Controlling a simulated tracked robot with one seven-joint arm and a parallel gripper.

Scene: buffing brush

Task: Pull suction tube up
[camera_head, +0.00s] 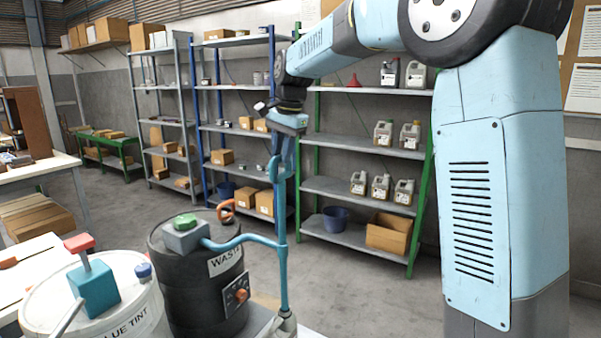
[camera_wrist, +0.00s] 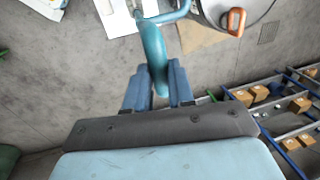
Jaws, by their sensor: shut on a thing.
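The suction tube (camera_head: 282,250) is a teal upright pipe with a hooked top, standing right of the black waste drum (camera_head: 185,285). Its lower end meets a grey fitting (camera_head: 287,322) at the bottom of the head view. A teal side pipe (camera_head: 243,240) runs from the drum's top to the tube. My gripper (camera_head: 284,150) is shut on the tube's top and points down. In the wrist view the tube (camera_wrist: 152,50) passes between the blue fingers of my gripper (camera_wrist: 157,85). The exact contact is partly hidden.
A white tint drum (camera_head: 50,305) with a teal pump (camera_head: 95,287) stands at the lower left. An orange handle (camera_head: 227,210) shows at the waste drum's back edge. Shelves (camera_head: 365,150) with jugs and boxes line the wall. Open floor (camera_head: 375,290) lies right of the tube.

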